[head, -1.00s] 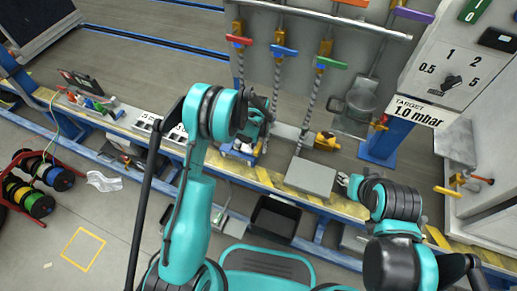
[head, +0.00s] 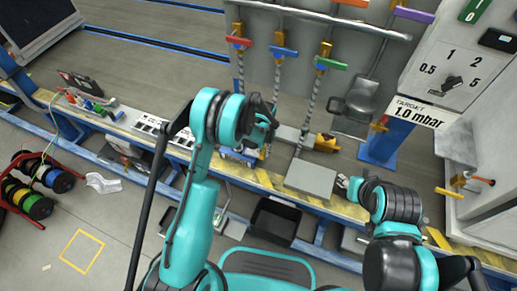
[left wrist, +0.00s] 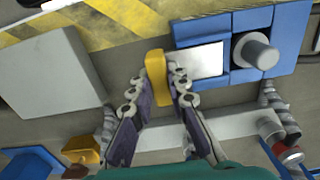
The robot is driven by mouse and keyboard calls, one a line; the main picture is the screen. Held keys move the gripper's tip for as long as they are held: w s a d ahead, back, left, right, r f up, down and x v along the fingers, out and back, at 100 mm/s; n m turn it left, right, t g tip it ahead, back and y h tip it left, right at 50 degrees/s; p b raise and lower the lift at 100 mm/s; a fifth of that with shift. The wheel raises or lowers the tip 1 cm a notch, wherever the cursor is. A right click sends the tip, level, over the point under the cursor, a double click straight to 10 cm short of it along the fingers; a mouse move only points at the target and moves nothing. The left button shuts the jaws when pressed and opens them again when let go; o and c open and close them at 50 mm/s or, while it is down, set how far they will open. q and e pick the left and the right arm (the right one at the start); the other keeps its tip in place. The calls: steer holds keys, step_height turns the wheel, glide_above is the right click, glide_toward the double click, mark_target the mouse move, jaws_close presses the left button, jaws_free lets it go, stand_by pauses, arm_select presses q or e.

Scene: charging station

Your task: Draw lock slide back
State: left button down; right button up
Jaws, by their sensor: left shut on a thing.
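A small yellow tab (left wrist: 157,78), which looks like the grip of the lock slide, stands between the fingertips of my left gripper (left wrist: 157,82) in the left wrist view. The fingers are shut on its two sides. A blue fixture (left wrist: 250,20) with a white plate and a grey cylinder (left wrist: 255,52) lies just right of the tab. In the head view my left gripper (head: 262,140) is over the bench and its own wrist hides much of the fixture. My right gripper (head: 343,182) is beside a grey box; its fingers are too small to read.
The grey box (head: 311,179) stands on the bench right of the fixture. Chains with red, blue and green handles (head: 331,64) hang behind. A black bin (head: 275,220) is below the bench edge. A panel reading 1.0 mbar (head: 418,112) is at the right.

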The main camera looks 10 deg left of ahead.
arm_select(q)
steer(key=shift+s+d, duration=0.1)
steer(key=shift+d, duration=0.45)
steer(key=c, duration=1.4)
jaws_free()
steer(key=shift+c, duration=0.2)
step_height(320, 180, up, 12)
